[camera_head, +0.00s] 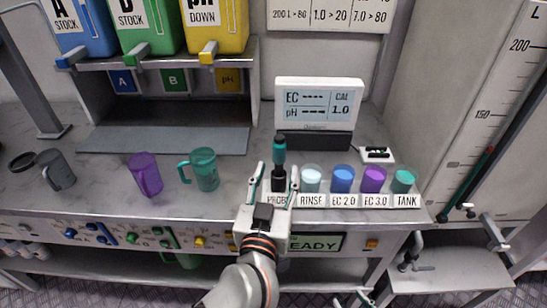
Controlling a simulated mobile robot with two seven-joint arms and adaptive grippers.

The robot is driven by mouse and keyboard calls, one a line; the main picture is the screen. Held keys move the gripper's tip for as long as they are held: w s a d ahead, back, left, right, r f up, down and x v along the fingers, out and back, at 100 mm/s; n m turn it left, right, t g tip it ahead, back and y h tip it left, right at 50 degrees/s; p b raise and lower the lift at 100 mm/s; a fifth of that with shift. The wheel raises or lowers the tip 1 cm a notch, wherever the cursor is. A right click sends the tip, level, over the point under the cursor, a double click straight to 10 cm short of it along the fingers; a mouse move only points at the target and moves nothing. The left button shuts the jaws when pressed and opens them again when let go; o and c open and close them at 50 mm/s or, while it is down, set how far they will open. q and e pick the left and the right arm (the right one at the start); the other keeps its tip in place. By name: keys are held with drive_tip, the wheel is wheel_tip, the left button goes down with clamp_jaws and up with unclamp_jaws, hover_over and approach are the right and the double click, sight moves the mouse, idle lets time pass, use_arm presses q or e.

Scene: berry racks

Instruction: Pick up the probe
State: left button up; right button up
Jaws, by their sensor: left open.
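The probe (279,152) has a teal body and a dark cap. It stands upright in a dark holder behind the PROBE label (277,200), at the left end of the row of cups. My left gripper (275,178) is open, with one finger on each side of the holder and the probe's lower part. I cannot tell whether either finger touches. The probe's lower end is hidden in the holder. My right gripper (354,299) shows only partly at the bottom edge, below the counter, and its opening is unclear.
Labelled cups stand close on the right: rinse (311,179), blue (342,179), purple (373,179) and teal (403,181). A meter (318,100) stands behind. Purple (145,174), teal (204,169) and grey (57,170) mugs stand to the left.

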sight(278, 159)
use_arm(q)
drive_tip(key=shift+w+d+f, duration=0.1)
drive_tip(key=shift+w+d, duration=0.1)
drive_tip(key=shift+w, duration=0.85)
drive_tip(key=w, duration=0.2)
drive_tip(key=w+b, duration=0.1)
drive_tip(key=w, duration=0.2)
drive_tip(key=shift+w+d+f, duration=0.15)
drive_tip(key=shift+w+f, duration=0.05)
drive_tip(key=shift+w, duration=0.1)
drive_tip(key=shift+c, duration=0.7)
clamp_jaws()
use_arm(e)
drive_tip(key=shift+s+f, duration=0.2)
drive_tip(key=shift+f, duration=0.65)
